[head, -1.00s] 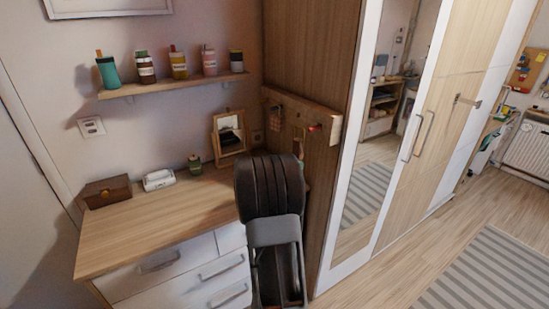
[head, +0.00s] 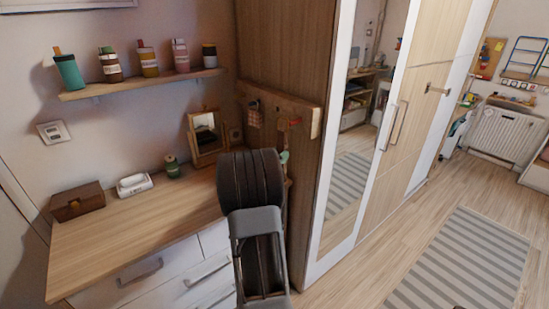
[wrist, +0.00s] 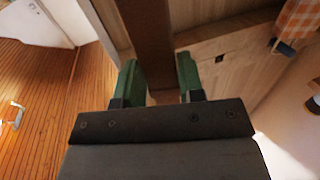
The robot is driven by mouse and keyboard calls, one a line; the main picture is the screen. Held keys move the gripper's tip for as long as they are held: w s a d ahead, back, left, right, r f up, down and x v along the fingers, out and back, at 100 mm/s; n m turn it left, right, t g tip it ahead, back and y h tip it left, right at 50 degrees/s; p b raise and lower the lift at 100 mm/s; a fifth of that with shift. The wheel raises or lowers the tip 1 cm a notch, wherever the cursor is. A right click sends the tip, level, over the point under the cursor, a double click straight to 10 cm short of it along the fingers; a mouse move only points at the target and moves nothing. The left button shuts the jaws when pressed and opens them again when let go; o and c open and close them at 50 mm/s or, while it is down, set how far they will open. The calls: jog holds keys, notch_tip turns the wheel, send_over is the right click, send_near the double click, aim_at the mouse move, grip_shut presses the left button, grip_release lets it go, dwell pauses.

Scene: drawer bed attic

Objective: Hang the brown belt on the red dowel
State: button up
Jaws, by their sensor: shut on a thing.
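My gripper (wrist: 158,66) has green fingers. It is shut on the brown belt (wrist: 150,35), a dark brown strap that runs up between the fingers in the wrist view. In the head view my arm covers most of the gripper; only a small green part (head: 284,157) shows to its right, just below the peg rail. The belt cannot be made out clearly there. The red dowel (head: 295,121) is a small red peg near the right end of the wooden rail (head: 313,122) on the wardrobe side. It looks bare, above the gripper.
A red checked cloth (head: 255,115) hangs at the rail's left; an orange checked cloth (wrist: 299,20) shows in the wrist view. A desk (head: 130,235) with a brown box (head: 78,202) and mirror (head: 206,138) stands left. The mirrored wardrobe (head: 385,150) is right. Open floor lies front right.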

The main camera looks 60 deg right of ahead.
jog(key=shift+s+d+f+b, duration=0.2)
jog(key=shift+s+d, duration=0.1)
jog(key=shift+d, duration=0.55)
jog(key=shift+s+d+f+b, duration=0.2)
jog(key=shift+s+d, duration=0.05)
jog(key=shift+d, duration=0.6)
jog(key=shift+s+d+f+b, duration=0.2)
jog(key=shift+s+d, duration=0.1)
jog(key=shift+d, duration=0.55)
jog(key=o, duration=1.1)
jog(key=shift+f, duration=0.1)
jog(key=shift+c, duration=0.2)
